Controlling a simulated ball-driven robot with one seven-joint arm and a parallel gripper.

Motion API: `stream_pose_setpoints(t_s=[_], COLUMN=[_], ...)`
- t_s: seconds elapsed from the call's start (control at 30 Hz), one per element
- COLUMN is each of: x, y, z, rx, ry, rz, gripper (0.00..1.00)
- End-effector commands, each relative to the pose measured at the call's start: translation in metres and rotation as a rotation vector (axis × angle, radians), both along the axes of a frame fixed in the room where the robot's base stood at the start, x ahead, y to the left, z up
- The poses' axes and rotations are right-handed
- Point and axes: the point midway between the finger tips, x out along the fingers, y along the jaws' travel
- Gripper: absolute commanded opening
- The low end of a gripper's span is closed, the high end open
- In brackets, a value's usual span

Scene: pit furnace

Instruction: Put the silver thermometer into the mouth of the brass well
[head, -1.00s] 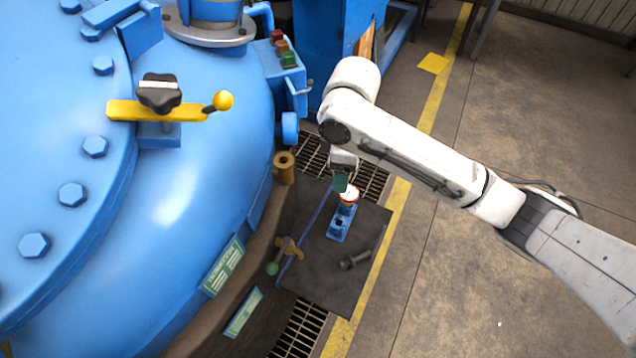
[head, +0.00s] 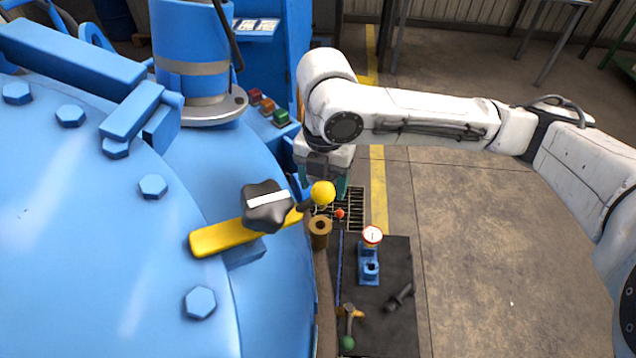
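The brass well (head: 320,230) is a short upright cylinder with a dark round mouth at the right side of the blue vessel. My gripper (head: 322,190) is above and slightly behind it in the picture, pointing down. Its teal fingers look apart, but a yellow ball knob (head: 322,194) hides the space between them. I cannot tell whether it holds the silver thermometer, and no clearly silver thermometer shows. A white-faced dial with a red rim (head: 372,235) sits at the far end of a blue stand (head: 369,277), whose near socket looks empty.
The yellow lever (head: 225,236) with a black knob (head: 266,205) juts over the blue vessel (head: 110,260), close to my gripper's line of sight. A dark mat (head: 395,325) holds the stand and a dark bolt-like piece (head: 399,297). The floor to the right is clear.

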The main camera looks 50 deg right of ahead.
Motion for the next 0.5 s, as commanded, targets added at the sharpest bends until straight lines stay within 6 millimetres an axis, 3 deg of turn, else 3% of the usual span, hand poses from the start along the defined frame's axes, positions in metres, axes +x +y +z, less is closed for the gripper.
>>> stream_pose_setpoints(t_s=[0.5], x=[0.000], y=[0.000], z=[-0.015], rx=[0.000], ry=[0.000], rz=[0.005], gripper=[0.33])
